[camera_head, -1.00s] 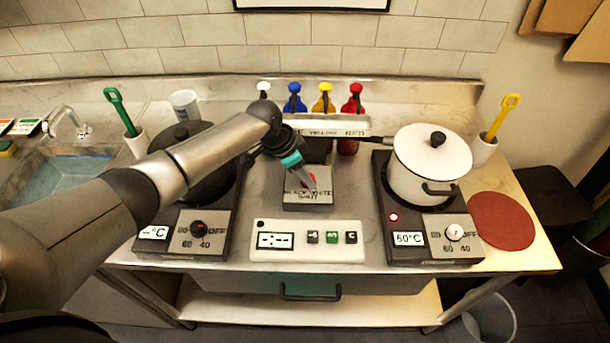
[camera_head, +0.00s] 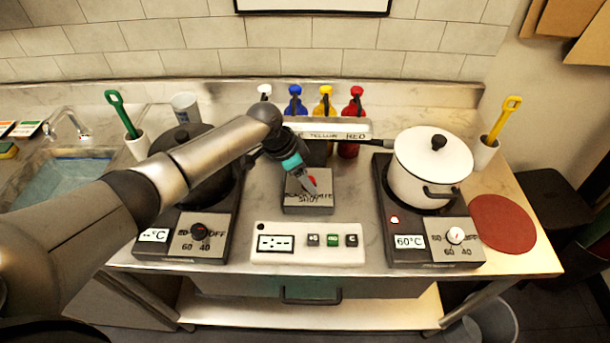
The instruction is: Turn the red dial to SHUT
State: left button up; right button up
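The red dial (camera_head: 312,181) sits on top of a small grey box (camera_head: 308,204) at the middle of the steel counter. Only a small red part of it shows beside my fingers. Lettering on the box reads roughly BLACK, WHITE and SHUT, and the fingers cover part of it. My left gripper (camera_head: 305,186) reaches in from the upper left, tilted down, with its fingertips at the dial. I cannot tell whether the fingers are closed on it. The dial's pointing direction is hidden. My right gripper is not in view.
A labelled bar (camera_head: 335,131) stands behind the box, before several coloured bottles. A white pot (camera_head: 432,165) sits on the right hotplate, a dark pot (camera_head: 183,165) on the left one, partly behind my arm. A white control panel (camera_head: 307,242) lies in front.

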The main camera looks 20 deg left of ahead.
pick_arm(q)
jog(key=p+v, duration=0.1)
jog(key=v, duration=1.4)
jog(key=shift+a, duration=0.15)
